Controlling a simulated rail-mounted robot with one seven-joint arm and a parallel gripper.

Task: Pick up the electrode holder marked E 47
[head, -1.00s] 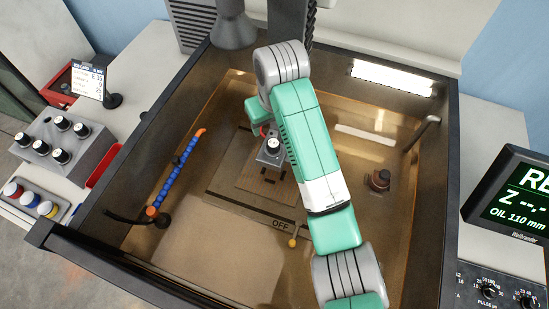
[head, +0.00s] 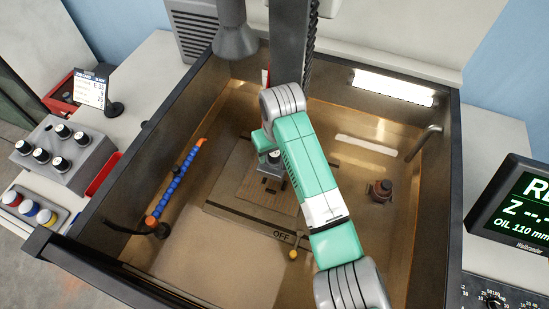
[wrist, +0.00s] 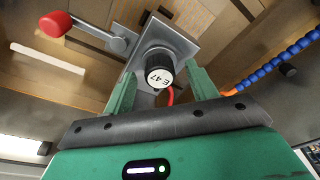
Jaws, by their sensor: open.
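The electrode holder marked E 47 (wrist: 158,68) is a black cylinder with a white labelled top. In the wrist view it stands in a grey square clamp block (wrist: 184,45) with a red-knobbed lever (wrist: 56,24). My gripper (wrist: 163,84) is open, with one green finger to each side of the holder's near side. I cannot tell whether either finger touches it. In the head view the holder (head: 274,157) is in the tank, partly hidden by my gripper (head: 264,142) and arm.
The tank (head: 455,200) has high dark walls around the work area. A blue jointed hose (head: 172,184) stands at left and a dark round fitting (head: 380,190) at right.

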